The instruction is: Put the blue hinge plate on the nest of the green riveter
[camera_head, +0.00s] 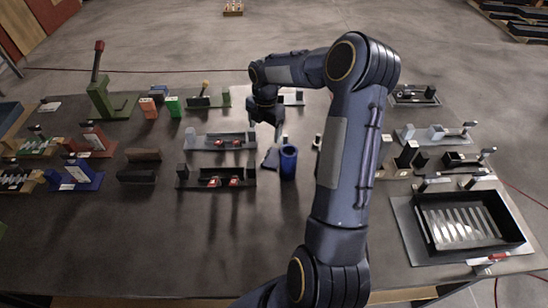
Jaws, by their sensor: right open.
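The green riveter (110,103) stands at the far left of the table, with an upright lever ending in a red knob. Its nest is too small to make out clearly. A small flat dark-blue piece, which looks like the blue hinge plate (270,159), lies near the table's middle, just left of a blue cylinder. My right gripper (266,130) is open and points down above and behind this piece, apart from it, with nothing seen between its fingers. My left gripper is not in view.
The blue cylinder (289,163) stands upright beside the plate. Orange and green blocks (173,107) stand near the riveter. A large black tray (428,239) is at right. The front-middle table is clear.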

